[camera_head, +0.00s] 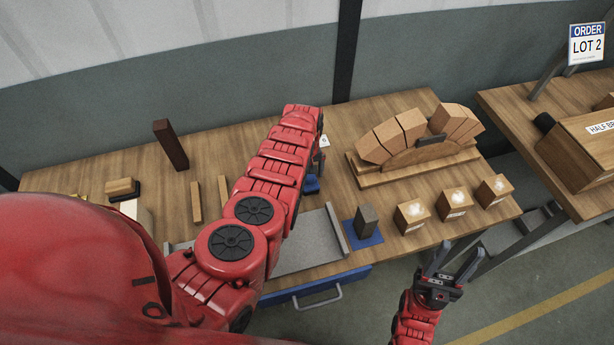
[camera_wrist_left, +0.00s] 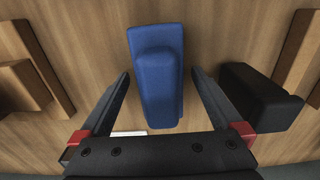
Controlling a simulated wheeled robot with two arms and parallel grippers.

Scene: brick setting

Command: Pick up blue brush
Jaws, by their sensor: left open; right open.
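The blue brush (camera_wrist_left: 158,78) lies on the wooden table in the left wrist view, a long block with a raised narrower part on top. My left gripper (camera_wrist_left: 160,76) is open, with one finger on each side of the brush and a gap on both sides. In the head view a bit of blue (camera_head: 311,185) shows under my left wrist; the arm hides most of that spot. My right gripper (camera_head: 459,250) is open and empty, in front of the table's near right edge.
A dark block (camera_wrist_left: 260,97) lies close to the right of the left finger pair. A wooden arch of blocks (camera_head: 420,140), small boxes (camera_head: 412,217) and a grey block on a blue mat (camera_head: 368,240) stand right. A tall brown block (camera_head: 170,146) stands left.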

